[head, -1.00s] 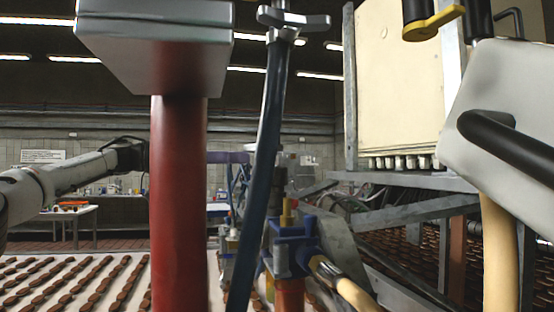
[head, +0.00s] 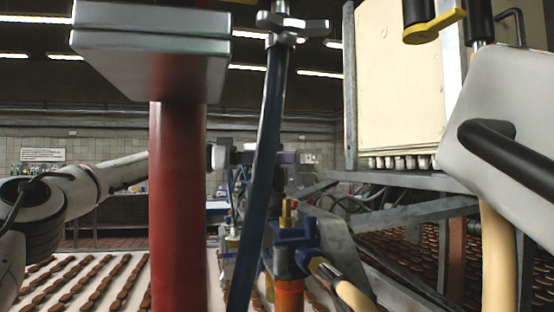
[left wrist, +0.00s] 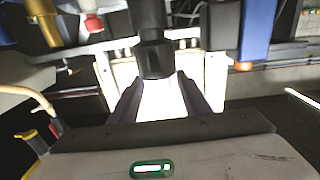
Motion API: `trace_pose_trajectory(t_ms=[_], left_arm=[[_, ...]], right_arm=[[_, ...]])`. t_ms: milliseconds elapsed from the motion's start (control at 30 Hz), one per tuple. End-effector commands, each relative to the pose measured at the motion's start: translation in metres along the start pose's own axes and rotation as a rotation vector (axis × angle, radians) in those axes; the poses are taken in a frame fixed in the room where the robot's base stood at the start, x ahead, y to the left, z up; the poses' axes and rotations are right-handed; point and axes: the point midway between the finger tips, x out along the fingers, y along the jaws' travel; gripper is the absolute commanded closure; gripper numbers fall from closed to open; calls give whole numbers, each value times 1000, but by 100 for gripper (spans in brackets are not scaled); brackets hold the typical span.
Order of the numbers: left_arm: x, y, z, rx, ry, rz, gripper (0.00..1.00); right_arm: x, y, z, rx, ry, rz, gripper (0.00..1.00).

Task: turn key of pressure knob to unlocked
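In the head view my left arm comes in from the left and passes behind a red column. My left gripper (head: 262,157) shows partly to the right of that column, behind a dark blue upright hose. In the left wrist view the two dark fingers of my left gripper (left wrist: 157,84) stand apart. A black cylinder (left wrist: 154,45) hangs ahead, in line with the gap between them; I cannot tell whether it touches them. I cannot tell for sure which part is the key of the pressure knob. A blue fitting with a yellow top (head: 286,225) stands below the gripper. My right gripper is not in view.
The red column (head: 178,200) and the dark blue hose (head: 262,185) stand close in front. A cream cabinet (head: 400,80) sits on a metal frame at right, beside a white box (head: 510,95) with a black handle. Conveyors of brown biscuits (head: 90,285) run below.

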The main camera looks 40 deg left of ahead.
Motion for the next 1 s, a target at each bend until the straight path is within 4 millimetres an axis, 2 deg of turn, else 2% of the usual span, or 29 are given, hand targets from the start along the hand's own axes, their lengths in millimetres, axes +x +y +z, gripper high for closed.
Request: trace_pose_trajectory(t_ms=[33,200,233,667,1000], left_arm=[[0,0,0,0,0,0,66],[0,0,0,0,0,0,95],[0,0,0,0,0,0,98],[-1,2,0,0,1,-72,97],[0,4,0,2,-1,-301,97]], right_arm=[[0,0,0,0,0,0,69],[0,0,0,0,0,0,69],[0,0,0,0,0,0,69],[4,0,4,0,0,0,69],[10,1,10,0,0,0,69]])
